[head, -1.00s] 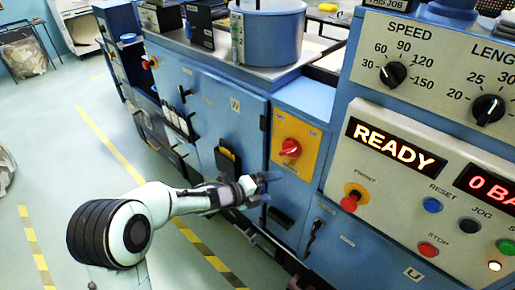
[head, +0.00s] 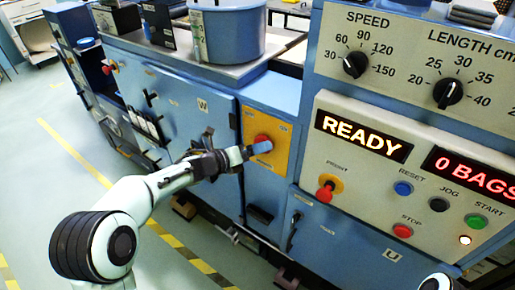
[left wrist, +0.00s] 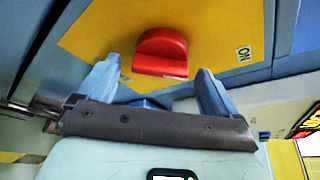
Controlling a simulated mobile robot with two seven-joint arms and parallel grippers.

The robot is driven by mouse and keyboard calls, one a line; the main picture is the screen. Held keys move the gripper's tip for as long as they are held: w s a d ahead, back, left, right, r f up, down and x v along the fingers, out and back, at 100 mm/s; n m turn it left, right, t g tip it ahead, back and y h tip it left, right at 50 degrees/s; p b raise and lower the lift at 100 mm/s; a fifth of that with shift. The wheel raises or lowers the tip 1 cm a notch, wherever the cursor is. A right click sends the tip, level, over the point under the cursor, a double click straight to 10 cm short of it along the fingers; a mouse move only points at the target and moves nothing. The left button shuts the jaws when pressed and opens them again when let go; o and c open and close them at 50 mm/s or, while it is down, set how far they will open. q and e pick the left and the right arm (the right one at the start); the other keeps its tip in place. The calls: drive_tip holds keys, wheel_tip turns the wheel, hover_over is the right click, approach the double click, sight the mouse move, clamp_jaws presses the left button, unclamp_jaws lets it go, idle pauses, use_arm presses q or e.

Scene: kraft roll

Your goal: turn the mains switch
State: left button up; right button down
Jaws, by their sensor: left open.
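The mains switch is a red rotary knob (left wrist: 161,53) on a yellow plate (left wrist: 225,25) in the left wrist view. An "ON" label is at the plate's right side. In the head view the yellow plate (head: 281,160) is on the blue cabinet, and the red knob (head: 262,140) is partly hidden by my gripper. My left gripper (head: 258,149) is in front of the knob. In the left wrist view my left gripper (left wrist: 160,80) is open, one blue finger on each side of the knob's near end. I cannot tell whether the fingers touch it. My right gripper is not in view.
To the right is a control panel with a READY display (head: 362,136), a red knob on a yellow base (head: 327,190), and several push buttons. A blue drum (head: 228,32) stands on top of the cabinet.

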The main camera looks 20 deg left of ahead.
use_arm(q)
drive_tip(key=shift+x, duration=0.95)
drive_tip(key=shift+c, duration=0.3)
drive_tip(key=c, duration=1)
